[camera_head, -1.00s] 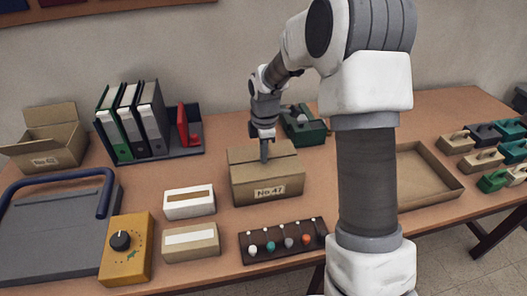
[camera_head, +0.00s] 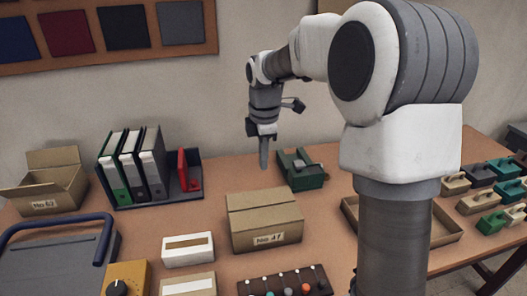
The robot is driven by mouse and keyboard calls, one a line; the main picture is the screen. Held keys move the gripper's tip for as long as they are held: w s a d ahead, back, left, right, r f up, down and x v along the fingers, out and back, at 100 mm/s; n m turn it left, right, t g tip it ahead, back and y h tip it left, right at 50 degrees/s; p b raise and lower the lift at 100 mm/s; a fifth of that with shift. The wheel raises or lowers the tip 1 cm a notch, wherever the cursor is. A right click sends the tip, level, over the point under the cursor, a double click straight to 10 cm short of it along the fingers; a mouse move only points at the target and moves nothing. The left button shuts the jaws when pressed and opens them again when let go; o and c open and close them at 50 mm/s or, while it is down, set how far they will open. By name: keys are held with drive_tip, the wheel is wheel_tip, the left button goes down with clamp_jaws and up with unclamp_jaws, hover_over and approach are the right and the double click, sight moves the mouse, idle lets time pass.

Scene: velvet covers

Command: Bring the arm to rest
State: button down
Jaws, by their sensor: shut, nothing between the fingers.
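My gripper (camera_head: 264,160) hangs from my arm, pointing down, its fingers together and holding nothing. It is in the air above the brown cardboard box labelled No 47 (camera_head: 266,238), apart from it. The box's top flaps are closed. My arm rises at the right of the view and bends over toward the middle of the table.
A green device (camera_head: 302,172) stands behind the box. Binders in a rack (camera_head: 152,196), an open box labelled No 62 (camera_head: 42,206) and white boxes (camera_head: 187,250) are at left. A shallow tray (camera_head: 446,235) and several small blocks (camera_head: 490,224) are at right.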

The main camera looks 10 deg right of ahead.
drive_tip(key=s+r+m+t, duration=0.2)
drive_tip(key=s+r+m, duration=0.65)
drive_tip(key=s, duration=0.45)
drive_tip(key=s+f+m+t, duration=0.1)
drive_tip(key=s+m+t, duration=0.1)
drive_tip(key=s+m, duration=0.7)
drive_tip(key=s, duration=0.4)
drive_tip(key=shift+s+d+f+t+p, duration=0.15)
drive_tip(key=shift+s+f+t+p, duration=0.1)
drive_tip(key=shift+s+t+p, duration=0.15)
drive_tip(key=shift+d+m, duration=0.1)
drive_tip(key=shift+m, duration=0.15)
